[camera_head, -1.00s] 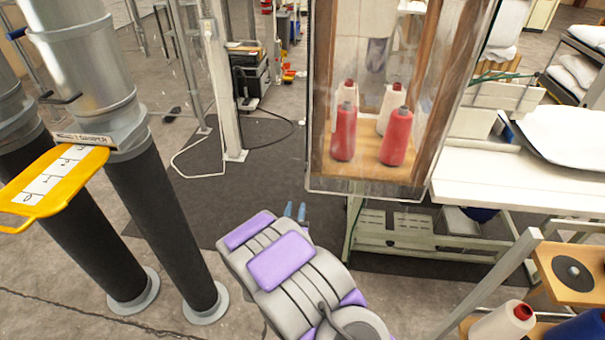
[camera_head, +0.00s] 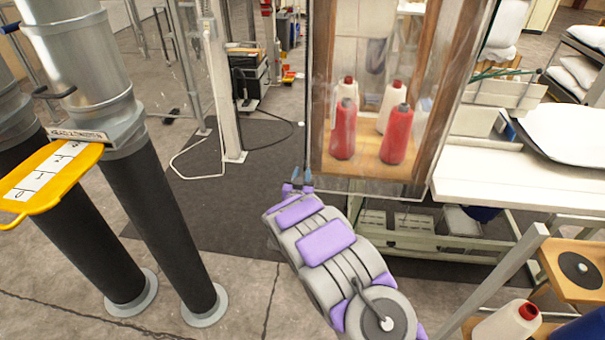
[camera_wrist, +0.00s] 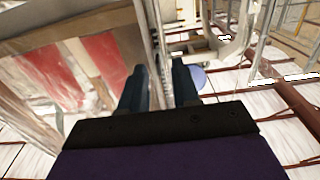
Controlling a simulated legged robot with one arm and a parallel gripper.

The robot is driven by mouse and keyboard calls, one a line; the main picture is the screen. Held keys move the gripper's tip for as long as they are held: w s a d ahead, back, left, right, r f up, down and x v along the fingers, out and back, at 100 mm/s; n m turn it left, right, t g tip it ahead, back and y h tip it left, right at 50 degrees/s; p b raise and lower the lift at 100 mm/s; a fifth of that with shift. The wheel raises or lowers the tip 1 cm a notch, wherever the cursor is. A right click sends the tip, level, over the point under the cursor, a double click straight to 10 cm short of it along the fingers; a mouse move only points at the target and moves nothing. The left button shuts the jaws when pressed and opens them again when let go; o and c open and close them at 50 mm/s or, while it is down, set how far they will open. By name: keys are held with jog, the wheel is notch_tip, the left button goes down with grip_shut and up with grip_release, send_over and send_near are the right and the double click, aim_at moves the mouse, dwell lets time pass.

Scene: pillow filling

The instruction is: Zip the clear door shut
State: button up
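The clear door (camera_head: 384,182) hangs over the front of a wooden cabinet, with a pale edge along its left side and bottom. Red and white thread cones show through it. My gripper (camera_head: 302,178) is at the door's lower left corner, with its blue fingertips pointing up. In the wrist view, my gripper's dark fingers (camera_wrist: 160,88) stand apart, and the door's pale side edge (camera_wrist: 154,45) runs down between them. Whether they touch it is unclear. I cannot make out a zipper pull.
A white table (camera_head: 525,185) and a green-grey frame (camera_head: 400,232) stand to the right of and below the cabinet. Large pipes (camera_head: 165,220) with a yellow gate handle (camera_head: 50,180) stand at left. A wooden shelf with cones is at lower right. Dark floor mat lies between.

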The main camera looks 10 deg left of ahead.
jog(key=shift+w+d+r, duration=0.1)
jog(key=shift+w, duration=0.75)
jog(key=shift+c, duration=0.4)
grip_shut()
dwell(0.5)
